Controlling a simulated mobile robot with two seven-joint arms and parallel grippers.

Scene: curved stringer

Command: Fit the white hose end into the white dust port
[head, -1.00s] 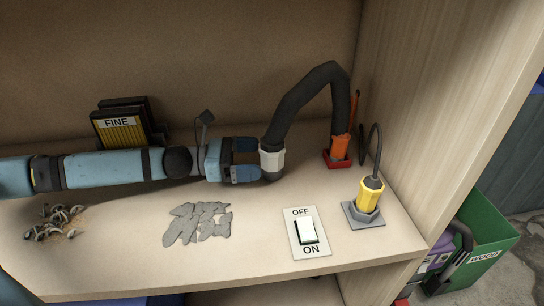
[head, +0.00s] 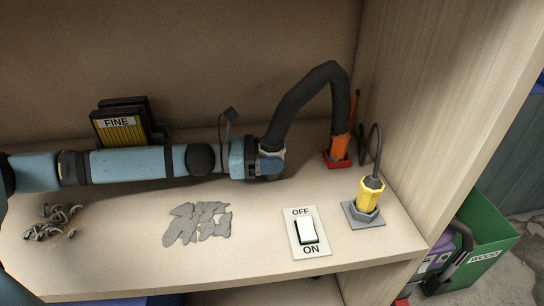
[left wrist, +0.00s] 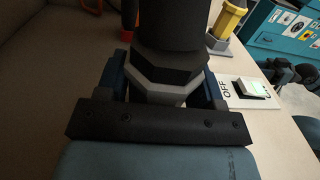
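The white hose end (head: 283,152) is the pale collar at the near end of a black hose (head: 296,110) that arches up and back to the right. My left gripper (head: 266,158) is around this collar, one finger on each side, and largely covers it. In the left wrist view the faceted pale collar (left wrist: 158,92) sits between the two fingers, with the black hose (left wrist: 168,30) beyond. I cannot tell whether the fingers press on it. I see no white dust port. My right gripper is not in view.
The hose's far end meets an orange cuff (head: 340,147) on a red base. A yellow plug (head: 370,195) on a grey plate and an OFF/ON switch (head: 306,232) lie on the shelf. Grey scraps (head: 197,222) lie in front. A FINE pack (head: 118,128) stands behind my arm.

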